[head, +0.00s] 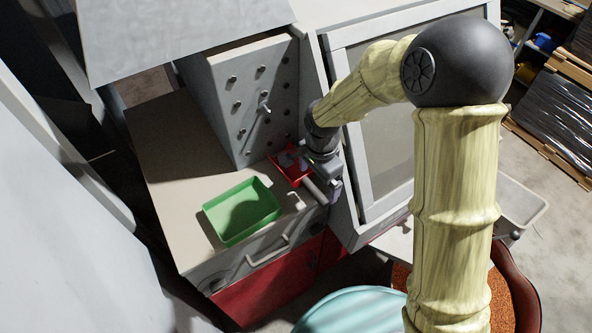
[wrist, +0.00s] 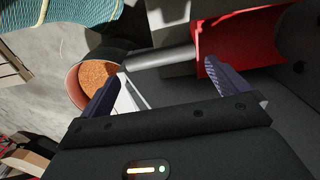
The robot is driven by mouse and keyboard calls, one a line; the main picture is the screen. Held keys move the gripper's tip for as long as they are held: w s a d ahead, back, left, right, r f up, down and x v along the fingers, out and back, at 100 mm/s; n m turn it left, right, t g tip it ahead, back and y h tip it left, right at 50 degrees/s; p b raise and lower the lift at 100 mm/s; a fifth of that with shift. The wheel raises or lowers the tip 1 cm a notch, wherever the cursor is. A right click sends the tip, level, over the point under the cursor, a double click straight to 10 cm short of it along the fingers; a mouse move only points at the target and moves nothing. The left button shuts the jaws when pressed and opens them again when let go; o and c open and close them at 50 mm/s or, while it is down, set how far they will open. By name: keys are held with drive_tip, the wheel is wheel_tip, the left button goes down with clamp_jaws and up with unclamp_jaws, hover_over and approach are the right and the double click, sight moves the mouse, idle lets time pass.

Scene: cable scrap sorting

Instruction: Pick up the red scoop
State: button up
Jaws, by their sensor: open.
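The red scoop (head: 284,172) lies on the beige worktop near its right front edge, beside the pegboard panel. Its grey handle (head: 315,191) points toward the front edge. In the wrist view the red scoop (wrist: 228,42) shows at the upper right, with its grey handle (wrist: 158,60) running left across the gap between my fingertips. My gripper (head: 326,178) is at the handle end of the scoop in the head view. In the wrist view my gripper (wrist: 162,75) is open, with fingers apart. I cannot tell whether a finger touches the handle.
A green tray (head: 241,232) sits left of the scoop on the worktop (head: 165,190). The grey pegboard panel (head: 240,110) stands behind it. A framed cabinet (head: 360,215) is close on the right. A round bin of orange granules (wrist: 97,80) stands below the worktop edge.

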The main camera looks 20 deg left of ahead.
sight(315, 190)
idle(0.3)
drive_tip(key=shift+s+f+p, duration=0.1)
drive_tip(key=shift+f+p, duration=0.45)
drive_tip(key=shift+a+f+p, duration=0.15)
drive_tip(key=shift+f+p, duration=0.25)
drive_tip(key=shift+f, duration=0.65)
drive_tip(key=shift+a+f+p, duration=0.1)
drive_tip(key=shift+f+p, duration=0.3)
drive_tip(key=shift+f, duration=0.65)
drive_tip(key=c, duration=1)
drive_tip(key=shift+s+r+b, duration=0.1)
drive_tip(key=shift+r+b, duration=0.05)
drive_tip(key=shift+b, duration=0.35)
